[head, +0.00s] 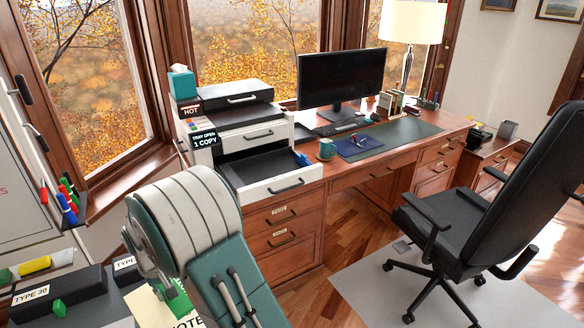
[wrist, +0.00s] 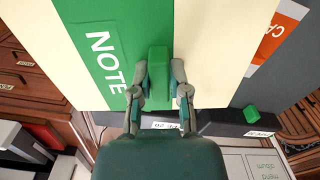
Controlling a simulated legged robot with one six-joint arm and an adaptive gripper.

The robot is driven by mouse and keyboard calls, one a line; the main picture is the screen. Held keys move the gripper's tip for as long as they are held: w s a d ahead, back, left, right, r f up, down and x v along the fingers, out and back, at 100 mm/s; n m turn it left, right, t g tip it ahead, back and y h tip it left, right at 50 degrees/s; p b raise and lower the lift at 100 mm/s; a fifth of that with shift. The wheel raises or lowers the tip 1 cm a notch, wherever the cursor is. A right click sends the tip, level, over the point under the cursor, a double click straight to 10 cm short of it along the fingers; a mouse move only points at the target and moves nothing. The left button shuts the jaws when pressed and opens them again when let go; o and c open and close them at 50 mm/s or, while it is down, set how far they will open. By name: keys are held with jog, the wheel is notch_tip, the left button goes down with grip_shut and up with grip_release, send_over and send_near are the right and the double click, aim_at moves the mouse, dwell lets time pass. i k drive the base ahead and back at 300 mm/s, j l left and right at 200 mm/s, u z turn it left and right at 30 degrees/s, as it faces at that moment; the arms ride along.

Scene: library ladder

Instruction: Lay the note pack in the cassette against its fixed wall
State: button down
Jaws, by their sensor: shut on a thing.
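The note pack (wrist: 215,50) is a cream block with a green band lettered NOTE and a raised green grip. It fills much of the wrist view; its corner shows low in the head view (head: 152,308), partly hidden by my arm. My gripper (wrist: 159,80) has its two fingers shut on the green grip from both sides. An orange label (wrist: 280,32) beginning "CA" shows to the right of the pack in the wrist view. I cannot tell whether it belongs to the cassette. The cassette's fixed wall is not identifiable. Whether the pack touches anything beneath is hidden.
A dark block labelled TYPE 30 (head: 58,294) with a green knob lies at the lower left; another labelled block (head: 126,270) is beside it. A marker tray (head: 68,205) is above. The desk (head: 290,232) and chair (head: 475,215) stand right, with open floor between.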

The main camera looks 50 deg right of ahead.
aim_at(256, 179)
jog(key=l, duration=0.9)
jog(key=k+l, duration=0.15)
jog(key=l, duration=0.8)
